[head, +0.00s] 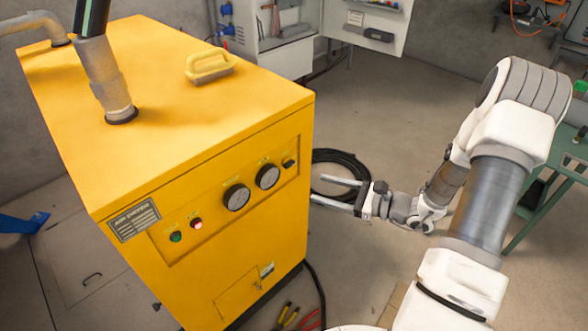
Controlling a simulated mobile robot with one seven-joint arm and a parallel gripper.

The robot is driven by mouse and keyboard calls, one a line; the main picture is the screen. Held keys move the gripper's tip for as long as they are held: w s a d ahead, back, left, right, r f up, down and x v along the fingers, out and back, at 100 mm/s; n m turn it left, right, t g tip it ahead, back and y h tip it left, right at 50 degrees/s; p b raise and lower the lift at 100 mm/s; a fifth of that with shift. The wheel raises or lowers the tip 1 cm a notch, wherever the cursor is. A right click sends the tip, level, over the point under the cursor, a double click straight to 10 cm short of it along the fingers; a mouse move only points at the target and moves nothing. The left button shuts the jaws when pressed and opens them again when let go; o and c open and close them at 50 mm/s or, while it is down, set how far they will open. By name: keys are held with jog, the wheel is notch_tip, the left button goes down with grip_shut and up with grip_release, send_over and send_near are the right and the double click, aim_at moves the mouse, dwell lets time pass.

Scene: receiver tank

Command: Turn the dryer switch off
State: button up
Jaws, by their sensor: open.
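The yellow dryer cabinet (195,120) stands at the left with a control panel on its front face. A small black switch (289,164) sits at the panel's right end, beside two round gauges; its exact position is too small to tell. A red lamp or button (197,224) that looks lit and a green one (176,237) are at the panel's left. My gripper (315,189) is open and empty, its two fingers pointing left. It appears just right of the cabinet's front right edge, below and right of the switch; I cannot tell the gap in depth.
A yellow-handled brush (209,67) lies on the cabinet top, and a pipe (103,75) rises from it. A coiled black hose (345,160) lies on the floor behind my gripper. Pliers (286,315) lie near the cabinet's base. A green table (545,185) stands at the right.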

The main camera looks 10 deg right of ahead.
aim_at(291, 165)
jog(key=w+d+f+m+t+h, duration=0.2)
jog(key=d+f+m+t+h, duration=0.1)
jog(key=d+f+m+t, duration=0.25)
jog(key=shift+m+g, duration=0.35)
jog(key=x, duration=1.1)
jog(key=f+b+x, duration=0.1)
jog(key=x, duration=0.5)
jog(key=shift+a, duration=0.4)
jog(key=shift+r, duration=0.1)
jog(key=shift+c, duration=0.3)
grip_shut()
